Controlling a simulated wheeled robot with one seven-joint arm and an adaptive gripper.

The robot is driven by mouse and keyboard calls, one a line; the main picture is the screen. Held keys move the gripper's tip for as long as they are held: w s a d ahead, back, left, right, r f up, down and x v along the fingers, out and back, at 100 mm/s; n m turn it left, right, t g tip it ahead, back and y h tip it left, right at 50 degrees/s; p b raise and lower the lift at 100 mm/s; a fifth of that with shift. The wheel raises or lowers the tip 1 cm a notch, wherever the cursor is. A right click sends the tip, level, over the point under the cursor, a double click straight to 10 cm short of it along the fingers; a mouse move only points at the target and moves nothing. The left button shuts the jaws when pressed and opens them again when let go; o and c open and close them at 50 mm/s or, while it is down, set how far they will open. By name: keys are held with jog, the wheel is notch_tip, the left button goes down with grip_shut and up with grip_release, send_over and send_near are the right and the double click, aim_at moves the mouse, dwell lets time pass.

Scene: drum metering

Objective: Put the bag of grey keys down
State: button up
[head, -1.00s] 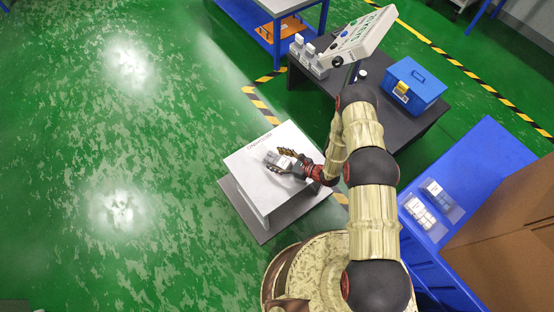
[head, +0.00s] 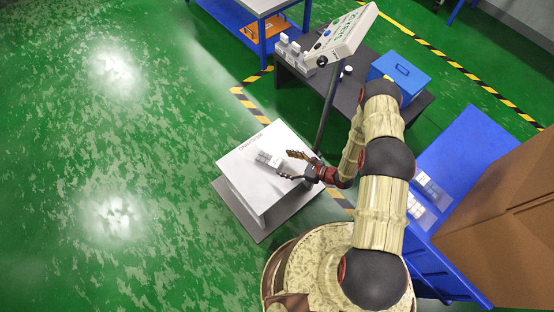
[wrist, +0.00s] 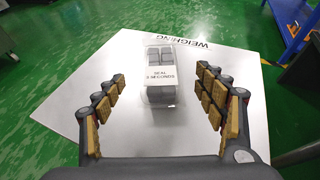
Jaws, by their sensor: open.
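The bag of grey keys (head: 268,159) lies on the white top of the weighing stand (head: 240,164). In the wrist view the bag (wrist: 160,88) has grey keys at its far end and a white label reading "SEAL 2 SECONDS". My gripper (head: 291,166) is open and empty, just to the right of the bag in the head view. In the wrist view its two fingers (wrist: 161,108) are spread wide on either side of the bag's near end, apart from it. The near edge of the bag is plain to see, and nothing holds it.
A sign panel on a post (head: 342,36) stands behind the stand, by a dark table with a blue box (head: 403,74). A blue table (head: 468,150) at the right holds more bags and a brown carton (head: 500,235). Green floor is clear at left.

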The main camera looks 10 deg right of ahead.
jog(key=shift+v, duration=1.05)
jog(key=s+a+r+n+g, duration=0.15)
jog(key=r+n, duration=0.25)
jog(key=r, duration=0.8)
jog(key=a+r+n+g, duration=0.25)
jog(key=r+n, duration=0.25)
jog(key=r, duration=0.6)
jog(key=a+r+n+g, duration=0.1)
jog(key=r+n+g, duration=0.25)
jog(key=r, duration=0.85)
jog(key=s+d+r+n+t+h, duration=0.2)
jog(key=s+d+r+n+h, duration=0.3)
jog(key=s+r, duration=0.5)
jog(key=s+d+r+n+t+h, duration=0.3)
jog(key=s+d+r+n+h, duration=0.3)
jog(key=s+r, duration=0.4)
notch_tip(320, 180, up, 5)
jog(key=shift+s+d+f+n+t, duration=0.15)
jog(key=shift+d+n+t, duration=0.2)
jog(key=shift+d+n, duration=0.35)
jog(key=shift+d, duration=0.15)
jog(key=shift+c, duration=1)
